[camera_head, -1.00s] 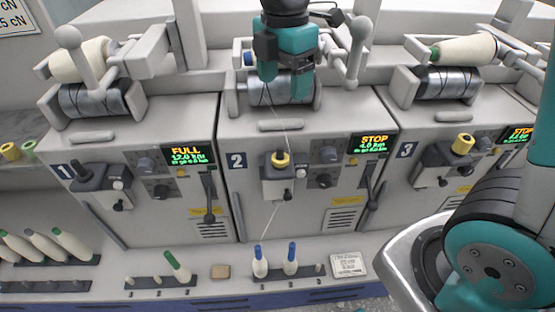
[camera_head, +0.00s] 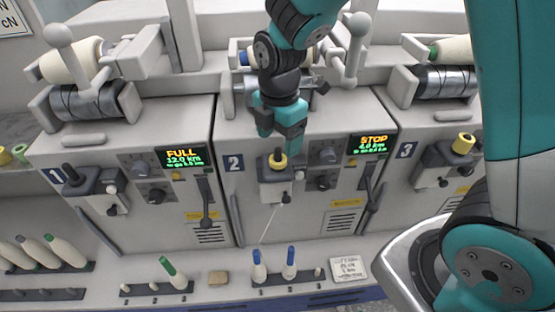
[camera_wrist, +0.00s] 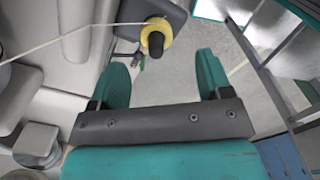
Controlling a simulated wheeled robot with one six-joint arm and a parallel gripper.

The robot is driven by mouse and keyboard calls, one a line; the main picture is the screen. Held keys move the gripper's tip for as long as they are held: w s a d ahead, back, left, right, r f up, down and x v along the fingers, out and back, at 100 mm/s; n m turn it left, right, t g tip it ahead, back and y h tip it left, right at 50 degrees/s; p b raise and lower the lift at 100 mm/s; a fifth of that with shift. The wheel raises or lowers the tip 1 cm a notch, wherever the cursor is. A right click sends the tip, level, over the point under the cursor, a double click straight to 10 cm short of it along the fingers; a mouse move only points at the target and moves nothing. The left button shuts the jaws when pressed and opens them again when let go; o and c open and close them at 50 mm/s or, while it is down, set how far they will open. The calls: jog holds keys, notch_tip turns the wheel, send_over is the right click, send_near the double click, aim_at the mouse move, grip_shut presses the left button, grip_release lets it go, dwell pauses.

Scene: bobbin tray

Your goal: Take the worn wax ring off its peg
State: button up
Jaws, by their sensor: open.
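A thin yellow wax ring (camera_head: 278,161) sits around a dark peg (camera_head: 278,153) on the small grey bracket of unit 2. The ring also shows in the wrist view (camera_wrist: 157,29), with the peg's black tip (camera_wrist: 155,43) sticking out of it. My gripper (camera_head: 280,138) is just above the peg in the head view, pointing down. In the wrist view, my gripper (camera_wrist: 162,62) has its two teal fingers spread apart with nothing between them. The ring lies beyond the fingertips, roughly centred between them, and apart from them.
A pale thread (camera_head: 268,224) runs from unit 2's bracket down towards the blue-tipped bobbins (camera_head: 259,266); a thread crosses by the ring in the wrist view. Unit 3 carries a thicker yellow ring (camera_head: 463,143). Unit 1's peg (camera_head: 71,173) is bare. Levers stand beside the screens.

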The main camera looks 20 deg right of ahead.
aim_at(278, 148)
jog(key=f, duration=0.5)
jog(key=shift+w+f+p, duration=0.25)
jog(key=shift+f+p, duration=0.1)
jog(key=shift+c, duration=0.5)
jog(key=c, duration=0.9)
